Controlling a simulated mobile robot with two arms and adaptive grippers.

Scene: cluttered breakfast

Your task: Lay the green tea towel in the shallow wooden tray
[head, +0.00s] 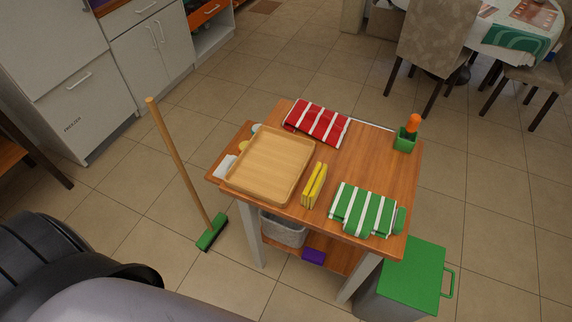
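The green tea towel (364,210), with white stripes, lies folded on the front right part of the wooden table in the head view. The shallow wooden tray (270,165) lies on the left part of the same table. It has a low rim and looks empty. The towel and the tray are apart, with a yellow item between them. Neither of my grippers shows in the head view, so what they hold cannot be seen.
A yellow item (314,186) stands right of the tray. A red striped towel (318,123) lies behind. A green holder (404,141) stands at the back right. A broom (181,165) stands left of the table, a green-lidded bin (415,275) at front right. The table's middle is clear.

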